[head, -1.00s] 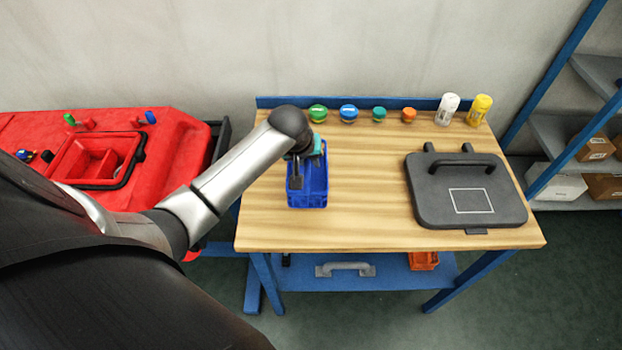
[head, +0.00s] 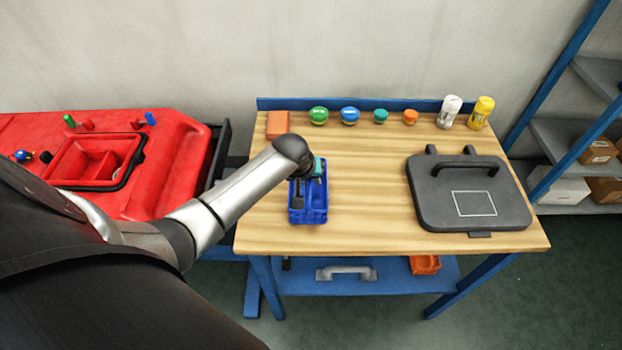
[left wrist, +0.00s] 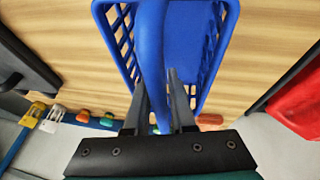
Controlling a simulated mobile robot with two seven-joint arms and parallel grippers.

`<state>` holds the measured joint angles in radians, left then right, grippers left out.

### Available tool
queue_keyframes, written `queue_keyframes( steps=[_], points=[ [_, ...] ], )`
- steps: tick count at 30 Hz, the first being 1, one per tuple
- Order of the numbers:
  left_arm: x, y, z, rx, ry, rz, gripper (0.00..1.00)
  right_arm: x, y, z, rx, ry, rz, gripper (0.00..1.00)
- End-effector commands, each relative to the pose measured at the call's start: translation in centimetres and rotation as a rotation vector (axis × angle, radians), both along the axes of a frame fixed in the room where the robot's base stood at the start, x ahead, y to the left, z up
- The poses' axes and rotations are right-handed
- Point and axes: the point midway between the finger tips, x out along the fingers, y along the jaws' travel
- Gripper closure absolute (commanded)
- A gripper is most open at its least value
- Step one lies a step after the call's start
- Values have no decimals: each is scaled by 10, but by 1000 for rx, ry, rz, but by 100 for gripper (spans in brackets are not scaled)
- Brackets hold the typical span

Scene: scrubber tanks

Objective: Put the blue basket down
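The blue basket (head: 308,212) is over the left part of the wooden bench top (head: 365,215). In the head view I cannot tell whether its bottom touches the wood or hangs just above it. My left gripper (head: 306,180) is above the basket and partly hides it. In the left wrist view the two fingers of my left gripper (left wrist: 159,85) lie on either side of the basket's handle (left wrist: 151,40), closed on it. The basket body (left wrist: 192,40) shows beyond the fingers. My right gripper is not in view.
Green (head: 318,115), blue (head: 349,115), teal (head: 380,116) and orange (head: 410,117) caps line the back. An orange block (head: 278,124) sits back left. A dark lid (head: 468,190) lies right. The red tank (head: 170,165) stands left. Bare wood separates basket and lid.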

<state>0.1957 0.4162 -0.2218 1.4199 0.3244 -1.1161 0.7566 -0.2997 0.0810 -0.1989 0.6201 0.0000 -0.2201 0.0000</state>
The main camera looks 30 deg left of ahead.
Motion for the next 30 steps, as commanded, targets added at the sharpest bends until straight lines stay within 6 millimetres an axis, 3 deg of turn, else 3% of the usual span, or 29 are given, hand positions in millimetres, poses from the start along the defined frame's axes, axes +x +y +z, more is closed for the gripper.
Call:
queue_keyframes(
  steps=[6,17,30],
  points=[
    [0,0,0,-1,1,0,53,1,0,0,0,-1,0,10],
    [-2,-1,7,-1,1,0,53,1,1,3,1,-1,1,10],
    [-29,-4,67,-1,-1,-2,53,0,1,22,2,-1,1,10]
  ],
)
